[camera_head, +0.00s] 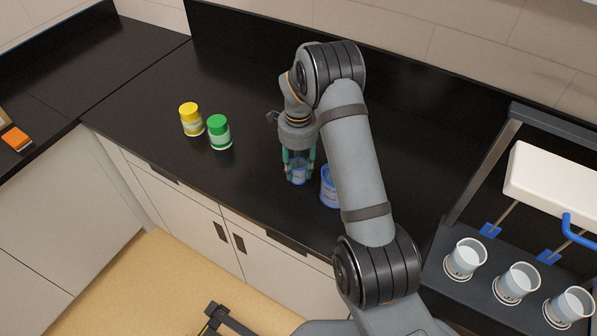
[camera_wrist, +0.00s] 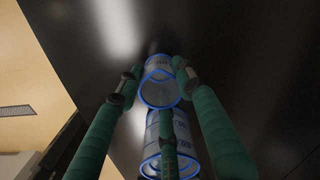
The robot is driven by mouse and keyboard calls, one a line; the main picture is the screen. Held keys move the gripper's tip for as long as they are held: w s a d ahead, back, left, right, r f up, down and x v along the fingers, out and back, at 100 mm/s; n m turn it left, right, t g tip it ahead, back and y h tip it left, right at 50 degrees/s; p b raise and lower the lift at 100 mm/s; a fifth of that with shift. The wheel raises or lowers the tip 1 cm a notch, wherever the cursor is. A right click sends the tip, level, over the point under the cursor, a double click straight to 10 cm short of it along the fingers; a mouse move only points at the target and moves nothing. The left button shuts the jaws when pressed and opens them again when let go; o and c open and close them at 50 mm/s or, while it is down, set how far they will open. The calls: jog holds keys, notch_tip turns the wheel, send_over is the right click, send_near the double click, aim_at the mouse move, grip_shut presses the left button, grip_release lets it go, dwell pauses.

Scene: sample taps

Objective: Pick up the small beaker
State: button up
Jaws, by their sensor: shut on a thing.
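The small beaker (camera_head: 298,174), clear with blue markings, is between the fingers of my gripper (camera_head: 299,167) over the black counter. My gripper points down and is shut on it; green fingers hide part of its sides. In the wrist view the beaker's blue-edged rim (camera_wrist: 160,90) shows between the fingertips of my gripper (camera_wrist: 158,72). I cannot tell whether its base touches the counter. A larger blue-marked beaker (camera_head: 327,187) stands just right of my gripper, partly hidden by my arm. A beaker with blue rings also shows lower in the wrist view (camera_wrist: 178,160), partly behind a finger.
A yellow-lidded jar (camera_head: 191,119) and a green-lidded jar (camera_head: 219,132) stand left on the black counter (camera_head: 150,70). At the right, several beakers (camera_head: 464,260) sit on a dark stand (camera_head: 438,282) under a white tap unit (camera_head: 555,185). The counter between jars and gripper is clear.

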jog(key=shift+c, duration=1.2)
jog(key=shift+r, duration=0.1)
